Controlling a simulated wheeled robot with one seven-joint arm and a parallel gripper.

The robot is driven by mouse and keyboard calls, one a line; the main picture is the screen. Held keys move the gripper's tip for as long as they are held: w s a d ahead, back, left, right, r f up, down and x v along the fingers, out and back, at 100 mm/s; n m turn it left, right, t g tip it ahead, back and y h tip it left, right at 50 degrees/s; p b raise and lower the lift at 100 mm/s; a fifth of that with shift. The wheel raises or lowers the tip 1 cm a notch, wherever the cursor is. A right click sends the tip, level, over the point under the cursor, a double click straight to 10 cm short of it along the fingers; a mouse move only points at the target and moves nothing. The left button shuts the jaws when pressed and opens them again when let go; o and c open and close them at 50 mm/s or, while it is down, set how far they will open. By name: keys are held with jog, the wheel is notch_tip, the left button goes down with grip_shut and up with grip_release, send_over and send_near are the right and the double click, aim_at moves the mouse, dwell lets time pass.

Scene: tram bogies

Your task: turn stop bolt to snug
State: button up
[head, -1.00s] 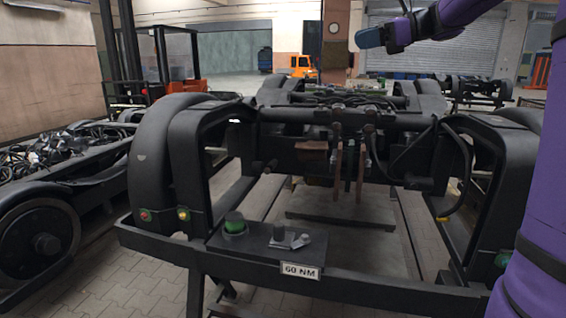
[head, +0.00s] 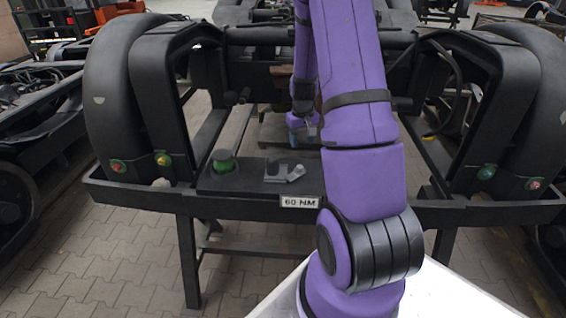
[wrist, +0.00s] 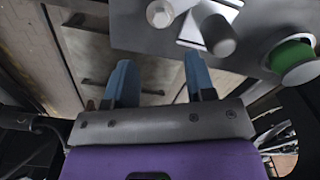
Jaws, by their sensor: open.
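A dark plate (head: 245,181) on the front beam carries a green-based round fitting (head: 222,161), a dark upright cylinder (head: 271,167) and a small light-grey lever-like piece (head: 296,173). I cannot tell for sure which is the stop bolt. A "60 NM" label (head: 300,201) sits on the beam's front. My gripper (head: 303,130) is open with blue fingers, beyond the plate and partly hidden by my arm. In the wrist view, its open fingers (wrist: 160,82) have nothing between them. The grey cylinder (wrist: 219,36) and green fitting (wrist: 292,54) lie ahead, apart from the fingers.
Black frame arches stand left (head: 115,95) and right (head: 530,90) of the plate. Coloured bolts (head: 162,159) show on the left, others (head: 486,173) on the right. A cable (head: 452,95) hangs at right. Paved floor is open below the beam.

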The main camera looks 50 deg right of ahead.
aim_at(300, 166)
notch_tip(300, 166, down, 11)
jog(key=shift+r, duration=0.15)
dwell(0.4)
jog(key=shift+c, duration=0.2)
jog(key=c, duration=0.9)
